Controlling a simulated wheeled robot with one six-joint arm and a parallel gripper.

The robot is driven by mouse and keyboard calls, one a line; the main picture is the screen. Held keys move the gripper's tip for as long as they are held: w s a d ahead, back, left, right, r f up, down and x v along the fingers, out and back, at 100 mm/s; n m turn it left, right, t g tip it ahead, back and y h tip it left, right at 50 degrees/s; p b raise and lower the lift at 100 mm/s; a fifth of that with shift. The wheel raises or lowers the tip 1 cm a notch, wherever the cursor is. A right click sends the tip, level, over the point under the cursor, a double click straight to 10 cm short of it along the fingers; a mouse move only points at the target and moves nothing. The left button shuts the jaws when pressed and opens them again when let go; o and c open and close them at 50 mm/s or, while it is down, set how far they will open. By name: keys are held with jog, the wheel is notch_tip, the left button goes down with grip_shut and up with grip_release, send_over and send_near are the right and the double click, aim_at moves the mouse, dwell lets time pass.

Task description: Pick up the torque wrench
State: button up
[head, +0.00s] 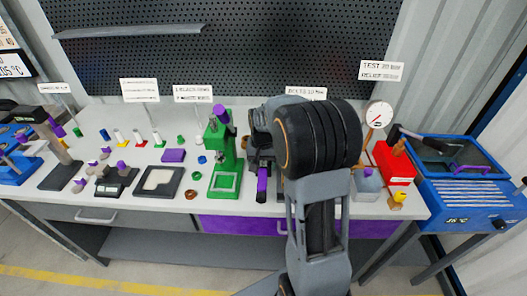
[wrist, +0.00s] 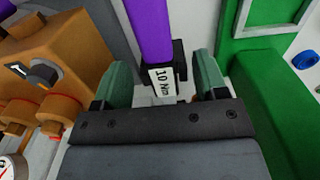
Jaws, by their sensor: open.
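The torque wrench shows in the wrist view as a purple handle (wrist: 151,30) with a dark end and a white label reading "10 Nm". In the wrist view my gripper (wrist: 162,78) is open, with one green fingertip on each side of the labelled end. I cannot tell whether either finger touches it. The rest of the wrench runs out of the wrist view at the top. In the head view my arm hides my fingers.
A green press (head: 222,160) stands close to the wrench; its green body (wrist: 265,100) is right of my gripper in the wrist view. An orange-brown block with fittings (wrist: 65,62) is close on the left. A gauge (head: 378,114) and blue machine (head: 465,190) stand farther right.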

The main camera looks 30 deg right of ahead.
jog(key=shift+s+f+p, duration=0.1)
jog(key=shift+f+p, duration=0.2)
jog(key=shift+f, duration=2.3)
jog(key=shift+c, duration=0.2)
grip_shut()
jog(key=shift+r, duration=0.1)
